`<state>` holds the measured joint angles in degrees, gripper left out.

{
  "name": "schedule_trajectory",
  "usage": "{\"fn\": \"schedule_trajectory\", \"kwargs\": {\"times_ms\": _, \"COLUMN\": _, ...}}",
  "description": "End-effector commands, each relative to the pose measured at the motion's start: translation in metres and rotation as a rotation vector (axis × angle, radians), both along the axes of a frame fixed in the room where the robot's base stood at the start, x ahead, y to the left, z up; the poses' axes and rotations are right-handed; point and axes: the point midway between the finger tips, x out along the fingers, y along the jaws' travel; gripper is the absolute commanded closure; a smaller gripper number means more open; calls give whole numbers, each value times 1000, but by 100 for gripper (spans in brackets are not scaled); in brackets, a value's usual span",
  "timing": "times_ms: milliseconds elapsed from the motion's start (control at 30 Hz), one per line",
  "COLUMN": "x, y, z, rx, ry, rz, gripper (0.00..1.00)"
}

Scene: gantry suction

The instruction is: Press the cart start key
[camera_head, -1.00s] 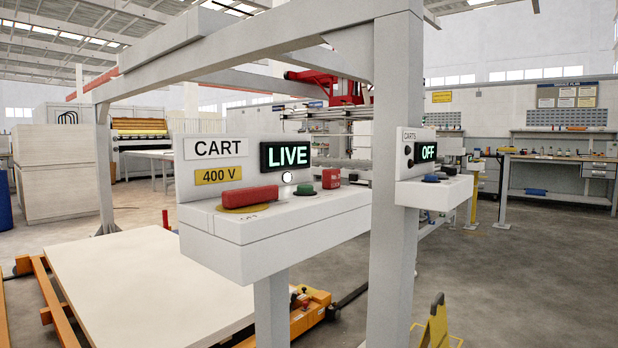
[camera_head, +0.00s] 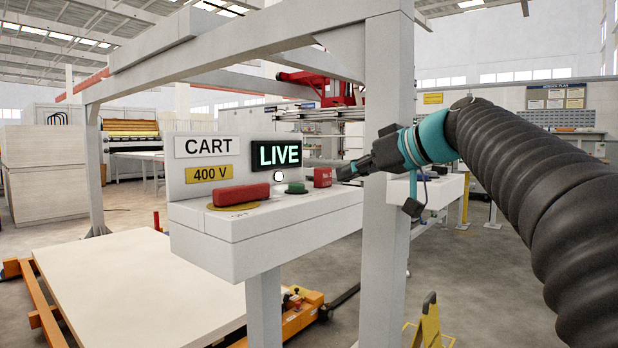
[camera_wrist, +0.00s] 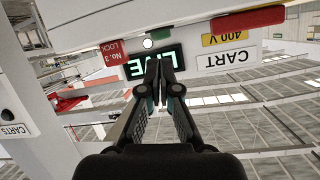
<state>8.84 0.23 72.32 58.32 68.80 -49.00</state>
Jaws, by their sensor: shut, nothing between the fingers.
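The cart console is a white box (camera_head: 233,258) under a CART sign (camera_head: 208,146) and a lit LIVE display (camera_head: 276,154). On its top sit a long red key (camera_head: 241,195) on a yellow disc, a green button (camera_head: 296,187) and a small red lock block (camera_head: 323,177). A white lamp (camera_head: 278,177) glows above the green button. My gripper (camera_head: 340,173) is shut and empty, its tips close to the right of the lock block; contact cannot be told. In the upside-down wrist view, the shut fingertips (camera_wrist: 160,64) overlap the LIVE display (camera_wrist: 180,58).
A grey gantry post (camera_head: 387,240) stands beside the console, close to my gripper. My arm partly hides a second console (camera_head: 450,188) behind it. A pale board (camera_head: 140,285) lies at lower left.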

Motion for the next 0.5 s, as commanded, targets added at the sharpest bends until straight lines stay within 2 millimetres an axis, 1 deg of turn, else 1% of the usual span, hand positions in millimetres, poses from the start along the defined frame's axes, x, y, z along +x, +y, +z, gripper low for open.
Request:
{"fn": "schedule_trajectory", "kwargs": {"times_ms": 33, "x": 10, "y": -1, "z": 13, "rx": 13, "ry": -43, "rz": 26, "gripper": 100}}
{"fn": "schedule_trajectory", "kwargs": {"times_ms": 100, "x": 18, "y": 0, "z": 27, "rx": 26, "ry": -95, "rz": 58, "gripper": 100}}
{"fn": "schedule_trajectory", "kwargs": {"times_ms": 200, "x": 23, "y": 1, "z": 40, "rx": 37, "ry": -144, "rz": 88, "gripper": 100}}
{"fn": "schedule_trajectory", "kwargs": {"times_ms": 300, "x": 25, "y": 2, "z": 46, "rx": 42, "ry": -165, "rz": 101, "gripper": 100}}
{"fn": "schedule_trajectory", "kwargs": {"times_ms": 500, "x": 25, "y": 2, "z": 47, "rx": 42, "ry": -169, "rz": 102, "gripper": 100}}
